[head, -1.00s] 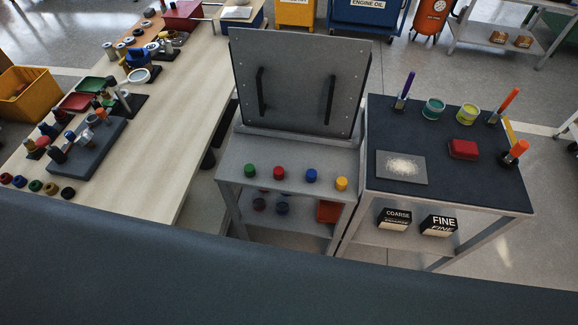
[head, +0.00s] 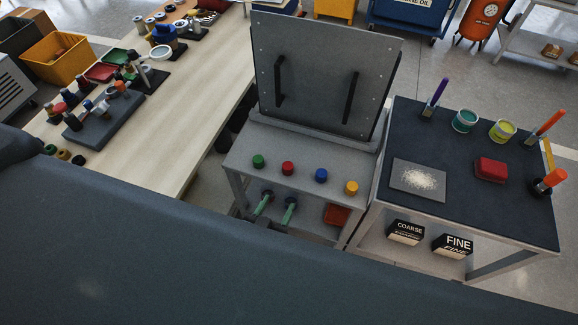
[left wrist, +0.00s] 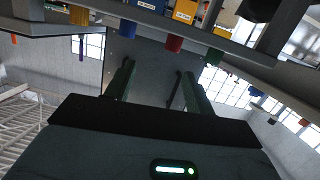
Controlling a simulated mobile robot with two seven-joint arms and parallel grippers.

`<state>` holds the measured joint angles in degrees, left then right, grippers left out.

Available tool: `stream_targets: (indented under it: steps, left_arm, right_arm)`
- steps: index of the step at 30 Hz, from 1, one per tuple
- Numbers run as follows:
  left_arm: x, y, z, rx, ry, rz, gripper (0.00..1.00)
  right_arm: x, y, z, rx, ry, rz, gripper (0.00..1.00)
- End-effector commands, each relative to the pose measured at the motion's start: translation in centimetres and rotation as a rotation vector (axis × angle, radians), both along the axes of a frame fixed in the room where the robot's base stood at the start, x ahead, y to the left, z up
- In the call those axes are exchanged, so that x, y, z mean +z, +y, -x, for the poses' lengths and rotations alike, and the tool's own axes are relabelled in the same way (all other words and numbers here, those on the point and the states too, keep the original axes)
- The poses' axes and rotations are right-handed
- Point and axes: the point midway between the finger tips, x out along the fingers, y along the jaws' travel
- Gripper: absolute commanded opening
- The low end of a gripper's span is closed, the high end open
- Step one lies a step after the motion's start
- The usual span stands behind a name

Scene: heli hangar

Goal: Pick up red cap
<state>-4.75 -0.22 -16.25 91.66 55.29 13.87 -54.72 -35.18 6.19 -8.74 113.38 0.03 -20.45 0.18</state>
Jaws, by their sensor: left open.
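The red cap (head: 288,168) stands on the front part of the grey bench top (head: 240,160), between a green cap (head: 258,161) and a blue cap (head: 321,175). A yellow cap (head: 351,188) is at the right end of the row. My left gripper (head: 276,207) is open and empty, below and in front of the red cap, with its two green fingers apart. In the left wrist view, the open fingers (left wrist: 157,72) point towards the row, and the red cap (left wrist: 174,43) shows upside down beyond them. My right gripper is not in view.
A grey upright panel (head: 320,75) with two black handles stands behind the caps. A dark-topped table (head: 460,215) on the right holds cans, markers and a red block (head: 490,169). A long wooden bench (head: 205,120) on the left carries many parts.

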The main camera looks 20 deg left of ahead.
Motion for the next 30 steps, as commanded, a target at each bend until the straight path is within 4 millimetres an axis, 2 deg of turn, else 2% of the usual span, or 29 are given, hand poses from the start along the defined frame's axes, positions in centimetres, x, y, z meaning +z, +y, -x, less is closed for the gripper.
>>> stream_targets:
  steps: [1, 3, 9, 17, 26, 30]
  left_arm:
    - [0.0, 0.0, -1.8, 0.043, -0.017, -0.003, 0.54]
    - [0.0, 0.1, -3.7, 0.102, -0.027, -0.016, 0.54]
    - [-0.3, 0.5, -6.7, 0.209, -0.006, -0.052, 0.54]
    - [-0.3, 0.6, -7.3, 0.234, 0.006, -0.063, 0.54]
    - [-1.2, 0.9, -9.4, 0.232, 0.009, -0.063, 0.54]
    - [-1.0, 1.0, -9.8, 0.232, 0.007, -0.063, 0.54]
  right_arm:
    - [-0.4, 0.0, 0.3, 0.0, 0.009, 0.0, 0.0]
    - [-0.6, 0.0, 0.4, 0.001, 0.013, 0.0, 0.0]
    - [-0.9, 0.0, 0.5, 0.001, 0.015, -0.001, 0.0]
    - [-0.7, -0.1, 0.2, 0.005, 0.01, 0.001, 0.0]
    - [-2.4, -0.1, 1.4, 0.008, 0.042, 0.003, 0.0]
    - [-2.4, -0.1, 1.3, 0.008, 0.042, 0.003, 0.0]
